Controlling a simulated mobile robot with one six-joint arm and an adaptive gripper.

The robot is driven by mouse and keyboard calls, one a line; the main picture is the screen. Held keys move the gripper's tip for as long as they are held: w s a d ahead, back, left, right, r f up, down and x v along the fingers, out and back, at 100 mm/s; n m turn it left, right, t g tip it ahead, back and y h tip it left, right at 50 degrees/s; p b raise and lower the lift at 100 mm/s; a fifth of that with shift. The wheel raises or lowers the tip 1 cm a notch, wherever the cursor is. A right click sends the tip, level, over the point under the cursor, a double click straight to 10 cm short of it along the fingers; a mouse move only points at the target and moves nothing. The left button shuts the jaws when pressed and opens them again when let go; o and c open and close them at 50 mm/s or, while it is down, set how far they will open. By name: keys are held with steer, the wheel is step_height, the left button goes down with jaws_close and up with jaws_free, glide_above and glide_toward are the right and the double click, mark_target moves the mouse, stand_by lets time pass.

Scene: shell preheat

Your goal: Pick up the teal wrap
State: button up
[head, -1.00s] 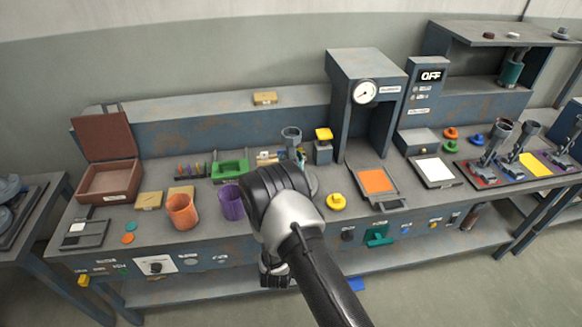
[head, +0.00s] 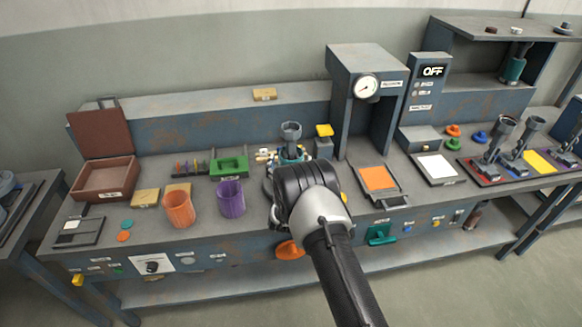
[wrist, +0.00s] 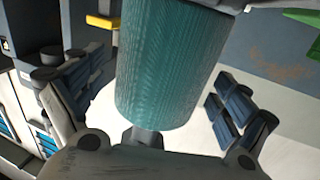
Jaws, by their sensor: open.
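The teal wrap (wrist: 170,70) is a ribbed teal cylinder that fills the middle of the wrist view. My gripper (wrist: 157,100) is open, with one finger to the left of the wrap and one to the right. A gap shows on the right side, and I see no grip on it. In the head view a small teal part (head: 292,157) shows under a grey cup-shaped top (head: 291,132), just beyond my wrist. My fingers are mostly hidden behind my wrist there.
A green tray (head: 229,166), a purple cup (head: 231,198) and an orange cup (head: 180,208) stand to the left. A yellow-topped block (head: 324,130) and a gauge press (head: 366,86) stand to the right. Another teal cylinder (head: 515,68) is on the right-hand rack.

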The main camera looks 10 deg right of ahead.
steer(key=shift+w+d, duration=0.15)
steer(key=shift+w, duration=0.4)
steer(key=shift+c, duration=0.6)
steer(key=c, duration=1)
steer(key=shift+c, duration=0.2)
steer(key=shift+r, duration=0.1)
